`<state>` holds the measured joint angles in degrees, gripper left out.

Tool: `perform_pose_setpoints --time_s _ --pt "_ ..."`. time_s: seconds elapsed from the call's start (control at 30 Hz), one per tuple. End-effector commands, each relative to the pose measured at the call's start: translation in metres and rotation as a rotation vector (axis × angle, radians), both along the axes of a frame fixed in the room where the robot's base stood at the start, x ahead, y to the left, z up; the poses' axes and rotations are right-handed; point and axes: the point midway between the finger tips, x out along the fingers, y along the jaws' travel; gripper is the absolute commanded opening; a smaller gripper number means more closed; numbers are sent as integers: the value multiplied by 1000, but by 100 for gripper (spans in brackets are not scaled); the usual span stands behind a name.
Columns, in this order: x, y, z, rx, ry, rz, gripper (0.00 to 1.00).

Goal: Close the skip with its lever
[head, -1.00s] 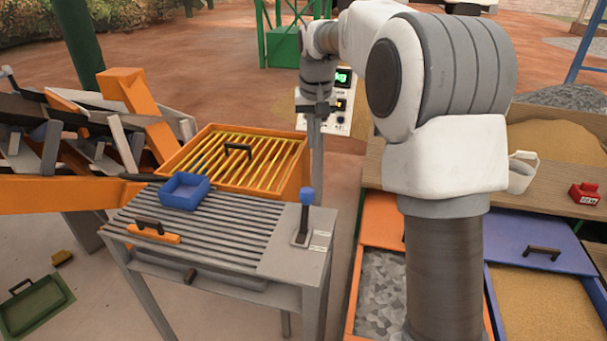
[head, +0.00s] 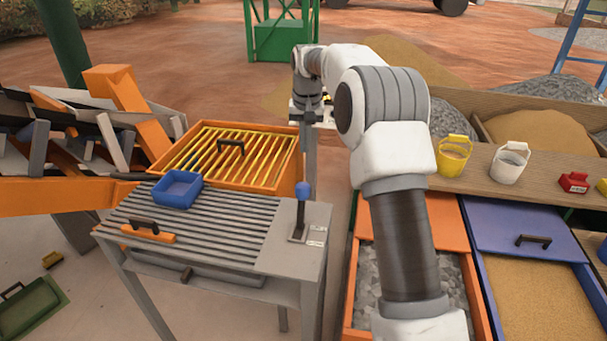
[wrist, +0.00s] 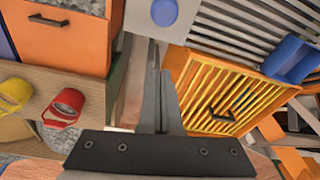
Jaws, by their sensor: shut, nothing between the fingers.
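The lever (head: 299,222) is a dark upright handle with a blue knob, on the plain right end of a grey slatted table (head: 205,225). Its knob (wrist: 164,12) also shows at the top of the wrist view. Behind the table stands an orange box (head: 292,170) with a yellow barred top and a dark handle; the barred top (wrist: 203,92) shows right of my fingers in the wrist view. I cannot tell for sure which container is the skip. My gripper (head: 309,165) is shut and empty, pointing down behind the lever and apart from it. Its fingers (wrist: 159,75) show together in the wrist view.
A blue tray (head: 177,189) and an orange block with a handle (head: 148,234) lie on the slats. On the right, a wooden ledge carries a yellow bucket (head: 453,156), a white bucket (head: 509,162) and a red item (head: 573,182), above bins with orange and blue lids.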

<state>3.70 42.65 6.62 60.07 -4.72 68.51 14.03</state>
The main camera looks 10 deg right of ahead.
Motion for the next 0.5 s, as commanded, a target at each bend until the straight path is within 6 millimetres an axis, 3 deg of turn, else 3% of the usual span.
perform_pose_setpoints --time_s 0.23,0.5 --pt "3 0 -26 0 4 0 0" --pt "12 0 -84 0 5 0 0"
